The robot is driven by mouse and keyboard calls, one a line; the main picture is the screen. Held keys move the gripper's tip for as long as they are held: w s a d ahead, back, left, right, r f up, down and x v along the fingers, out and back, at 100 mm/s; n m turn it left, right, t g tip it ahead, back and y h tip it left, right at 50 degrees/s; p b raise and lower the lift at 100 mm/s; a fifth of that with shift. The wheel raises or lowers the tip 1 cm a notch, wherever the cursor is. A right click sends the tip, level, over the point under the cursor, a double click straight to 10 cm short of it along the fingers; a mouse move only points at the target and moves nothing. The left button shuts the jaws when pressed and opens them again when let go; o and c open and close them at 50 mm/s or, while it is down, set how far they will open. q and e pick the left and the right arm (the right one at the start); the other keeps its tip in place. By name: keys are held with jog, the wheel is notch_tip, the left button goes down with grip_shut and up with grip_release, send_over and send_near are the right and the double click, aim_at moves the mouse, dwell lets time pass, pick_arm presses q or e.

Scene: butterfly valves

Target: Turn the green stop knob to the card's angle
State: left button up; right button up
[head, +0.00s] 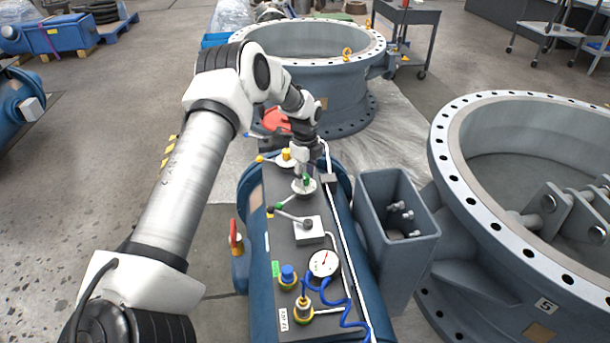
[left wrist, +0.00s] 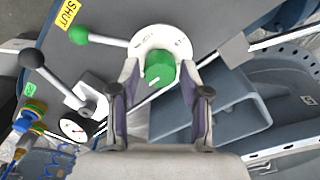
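The green stop knob (left wrist: 159,68) stands on a round white dial (left wrist: 148,42) with dark markings, seen close in the left wrist view. A pale mark shows on its face. In the head view the knob (head: 306,181) is small, on the panel's far part. My left gripper (left wrist: 161,72) is open, one finger on each side of the knob, with a visible gap on both sides. In the head view this gripper (head: 304,163) points down above the knob. I cannot make out a card with an angle. My right gripper is not in view.
A green-handled lever (left wrist: 97,40) lies left of the dial, and a black-ball lever (left wrist: 52,75) is nearby. A gauge (head: 323,263), blue hoses and brass fittings stand nearer. A grey bin (head: 371,210) is right of the panel (head: 265,235). Large valve rings stand beyond and right.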

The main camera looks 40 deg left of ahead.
pick_arm(q)
grip_shut()
jog(key=shift+r+n+p, duration=0.15)
jog(key=shift+n+p, duration=0.75)
jog(key=shift+p, duration=0.05)
jog(key=n+p, duration=0.2)
jog(key=n, duration=0.1)
jog(key=n+p, duration=0.2)
jog(key=n, duration=0.1)
jog(key=shift+n, duration=0.4)
jog(key=shift+n+p, duration=0.65)
jog(key=shift+n, duration=0.95)
jog(key=shift+f, duration=0.2)
